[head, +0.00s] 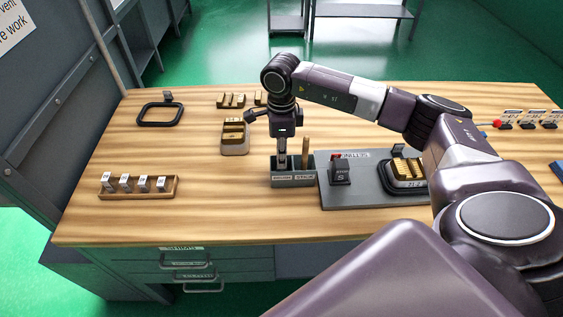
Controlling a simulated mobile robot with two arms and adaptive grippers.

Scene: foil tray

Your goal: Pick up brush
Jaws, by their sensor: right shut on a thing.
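My right gripper (283,148) points straight down over the left part of a grey holder (293,183) on the wooden table. Its jaws are shut on the brush, which stands upright in the holder's brush slot. The jaws and the holder wall hide most of the brush, so its shape is hard to make out. A wooden stick (305,150) stands in the slot to the right. My left gripper is not in view.
A grey mat (345,195) to the right bears a black block (340,172) and a tray with brass pieces (407,170). To the left are a wooden rack (140,192) with several weights and a small brass-filled tray (234,147). A black frame (160,115) lies at the back left.

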